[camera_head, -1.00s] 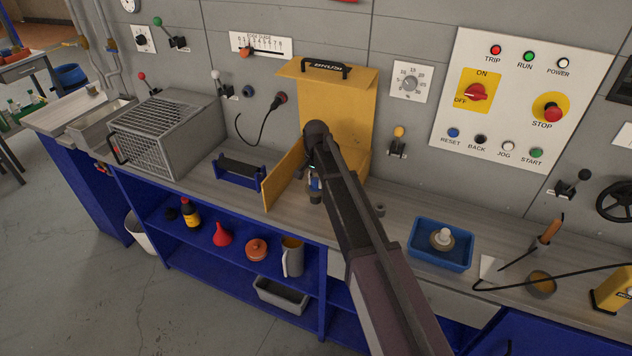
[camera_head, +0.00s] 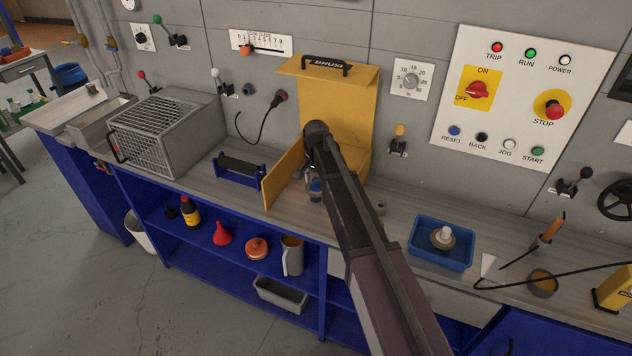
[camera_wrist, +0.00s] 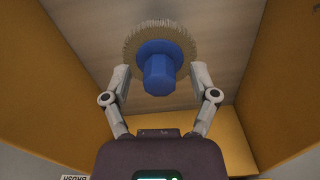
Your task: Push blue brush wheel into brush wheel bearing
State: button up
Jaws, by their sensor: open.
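The blue brush wheel (camera_wrist: 160,65) is in the wrist view, with a blue hub facing the camera and a ring of pale tan bristles behind it. My gripper (camera_wrist: 160,78) is open, with one finger on each side of the hub. Small gaps show between the fingertips and the hub, and the wheel is not held. In the head view a small blue part (camera_head: 316,186) shows inside the yellow brush housing (camera_head: 339,105), partly covered by my arm. The brush wheel bearing is not visible, so I cannot tell how the wheel sits in it.
Yellow walls (camera_wrist: 55,70) flank my gripper closely. A blue cradle (camera_head: 239,170) and a wire-mesh box (camera_head: 165,135) stand left of the housing. A blue tray (camera_head: 441,258) with a pale part, and a soldering-iron-like tool (camera_head: 545,238), lie right on the bench.

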jog(key=shift+r, duration=0.2)
notch_tip(320, 180, up, 9)
jog(key=p, duration=0.9)
jog(key=shift+r+p, duration=0.15)
jog(key=shift+p, duration=0.15)
dwell(0.8)
jog(key=s+d+n, duration=0.5)
jog(key=s+d, duration=1.8)
jog(key=s, duration=0.2)
jog(key=shift+s+d+f, duration=0.2)
jog(key=shift+s+d, duration=0.2)
